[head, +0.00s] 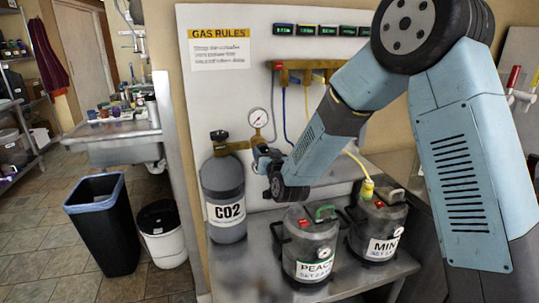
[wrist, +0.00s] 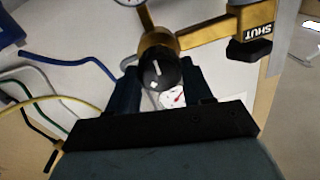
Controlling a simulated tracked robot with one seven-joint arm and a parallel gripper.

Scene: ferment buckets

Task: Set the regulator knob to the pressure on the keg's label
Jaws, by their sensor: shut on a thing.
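My gripper (head: 264,160) is at the brass regulator (head: 238,146) beside the CO2 cylinder (head: 225,195). In the wrist view its dark fingers are shut on the round black regulator knob (wrist: 160,70), one on each side. The knob has white marks on its face. A white piece with a red mark (wrist: 172,97) shows just below the knob. The round gauge (head: 258,117) stands above the regulator; its reading is too small to tell. The PEACH keg (head: 315,240) and the MINT keg (head: 378,222) stand on the bench. Their labels carry a smaller "SET" line whose figure I cannot read.
A black handle (wrist: 248,50) marked SHUT is beside the brass body. Coloured hoses (wrist: 70,57) hang on the wall side. A gas rules sheet (head: 220,49) and several small green displays (head: 320,30) are on the white panel. Bins (head: 103,225) stand on the floor at left.

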